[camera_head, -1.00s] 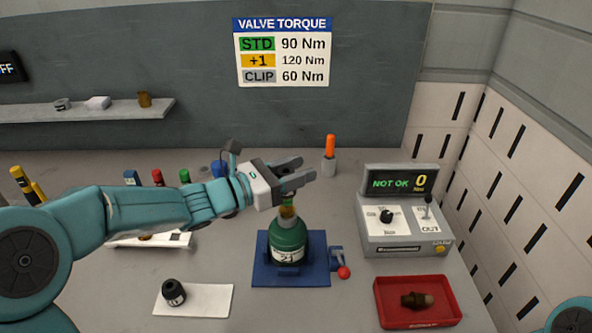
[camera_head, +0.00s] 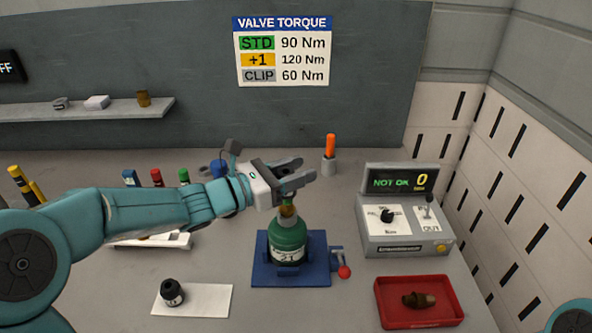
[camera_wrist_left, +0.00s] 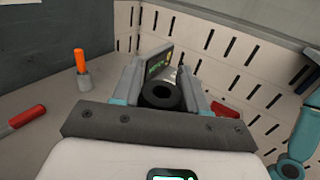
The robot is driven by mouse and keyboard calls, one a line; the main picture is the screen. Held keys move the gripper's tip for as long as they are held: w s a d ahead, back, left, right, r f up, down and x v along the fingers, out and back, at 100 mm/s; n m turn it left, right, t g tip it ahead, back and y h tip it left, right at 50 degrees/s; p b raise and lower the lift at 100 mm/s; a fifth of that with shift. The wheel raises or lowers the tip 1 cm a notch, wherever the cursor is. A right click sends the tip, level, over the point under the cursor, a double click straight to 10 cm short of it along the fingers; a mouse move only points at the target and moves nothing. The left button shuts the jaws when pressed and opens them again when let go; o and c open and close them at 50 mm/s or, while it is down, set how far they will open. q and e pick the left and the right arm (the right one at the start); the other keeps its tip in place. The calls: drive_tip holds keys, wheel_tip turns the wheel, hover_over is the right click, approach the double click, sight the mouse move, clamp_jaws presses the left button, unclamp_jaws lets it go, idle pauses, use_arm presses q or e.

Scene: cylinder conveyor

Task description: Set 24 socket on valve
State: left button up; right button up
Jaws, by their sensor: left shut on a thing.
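My left gripper (camera_head: 303,172) is above the green cylinder (camera_head: 288,237), near its brass valve (camera_head: 288,211). In the left wrist view its jaws are shut on a dark round socket (camera_wrist_left: 148,94) with a hole in its end. No number is readable on it, and the fingers mostly hide it in the head view. The cylinder stands upright in a blue holder (camera_head: 313,277) with a red-knobbed clamp. Whether the socket touches the valve cannot be told. Another black socket (camera_head: 172,292) is on a white mat (camera_head: 212,301). My right gripper is out of view.
A torque box (camera_head: 402,237) reading "NOT OK 0" stands to the right. A red tray (camera_head: 391,318) holding a brown fitting (camera_head: 418,300) is in front of it. An orange-topped marker (camera_head: 330,148) stands behind. A white rack (camera_head: 176,241) is at left.

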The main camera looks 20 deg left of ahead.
use_arm(q)
drive_tip(key=shift+f+b, duration=2)
drive_tip(key=shift+f, duration=0.15)
drive_tip(key=o, duration=1.2)
drive_tip(key=shift+r, duration=0.1)
wheel_tip(320, 180, up, 6)
drive_tip(key=p, duration=0.4)
